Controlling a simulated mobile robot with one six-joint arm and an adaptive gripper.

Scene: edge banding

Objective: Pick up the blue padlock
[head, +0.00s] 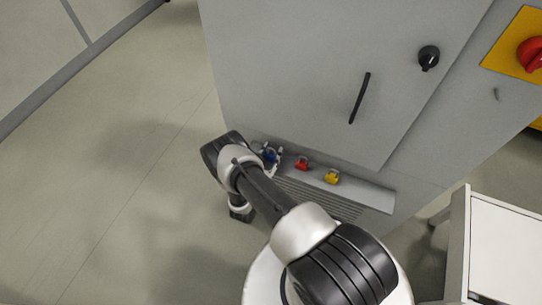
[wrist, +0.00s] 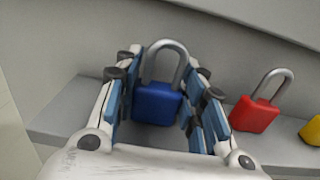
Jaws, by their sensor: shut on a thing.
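The blue padlock (wrist: 157,103) has a silver shackle and stands upright between the fingers of my gripper (wrist: 160,100) in the wrist view. My gripper is shut on its blue body, with the blue finger pads on both sides. In the head view my gripper (head: 271,158) is at the left end of a grey ledge, and the blue padlock (head: 269,154) is small and partly covered there. I cannot tell whether the padlock touches the ledge.
A red padlock (wrist: 256,112) stands just right of my gripper on the ledge (head: 376,195). A yellow padlock (head: 332,177) is further right. The grey cabinet (head: 290,70) rises behind, with a black handle (head: 360,98). A white table (head: 508,245) is at the lower right.

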